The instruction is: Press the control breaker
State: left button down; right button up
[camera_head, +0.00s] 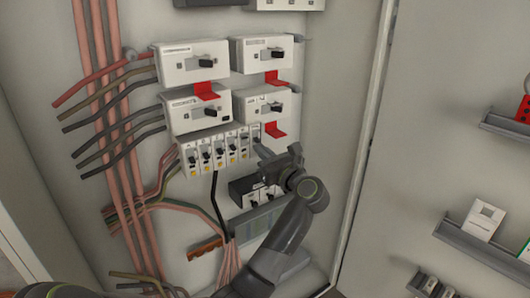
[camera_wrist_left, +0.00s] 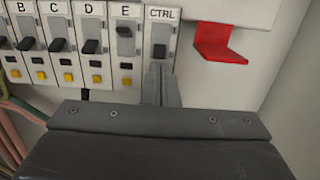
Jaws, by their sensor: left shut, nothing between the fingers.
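The control breaker, labelled CTRL (camera_wrist_left: 161,30), is the rightmost narrow white module in the row, and it also shows in the head view (camera_head: 256,132). Its dark toggle (camera_wrist_left: 160,50) sits low in its slot. My left gripper (camera_head: 262,153) is shut and empty, in front of the lower right end of the row. In the left wrist view, its fingertips (camera_wrist_left: 158,68) point at the CTRL module, just below the toggle, and hide the module's lower part. I cannot tell whether they touch it. My right gripper is not in view.
Breakers labelled B (camera_wrist_left: 25,44), C, D and E (camera_wrist_left: 124,30) stand left of CTRL; E's toggle is up. A red tab (camera_wrist_left: 222,45) juts out at the right. Larger breakers (camera_head: 193,62) are above. Pink and dark wires (camera_head: 115,130) run along the left.

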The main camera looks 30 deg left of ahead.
pick_arm(q)
jog(key=shift+d+r+h+p, duration=0.2)
jog(key=shift+h+p, duration=0.2)
jog(key=shift+p, duration=0.15)
jog(key=shift+r+h+p, duration=0.2)
jog(key=shift+h+p, duration=0.1)
jog(key=shift+p, duration=0.2)
